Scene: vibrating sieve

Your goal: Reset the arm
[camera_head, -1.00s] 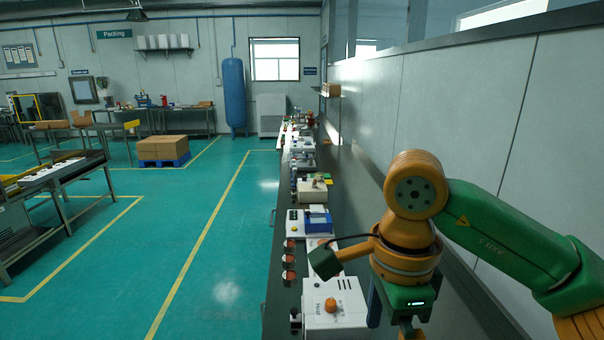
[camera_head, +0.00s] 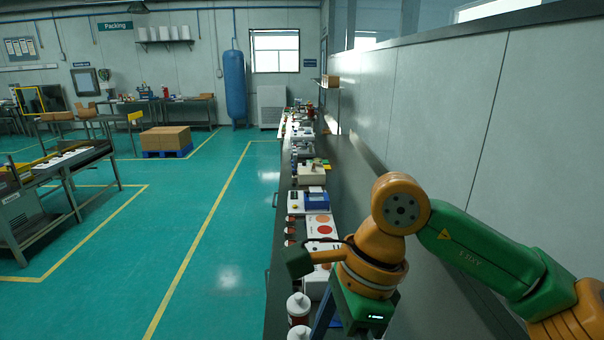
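My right arm (camera_head: 395,235), green and orange, reaches in from the right and bends down over the dark workbench. Its wrist (camera_head: 368,275) is above the bench's near part. The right gripper's fingers are below the wrist at the bottom edge and cannot be made out. My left arm and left gripper are not in view.
A long dark bench (camera_head: 352,200) runs away along the grey wall. White devices, a blue box (camera_head: 316,201) and red-and-white bottles (camera_head: 298,307) stand on it. The green floor (camera_head: 215,250) to the left is clear. Cartons (camera_head: 165,138) on a blue pallet stand farther off.

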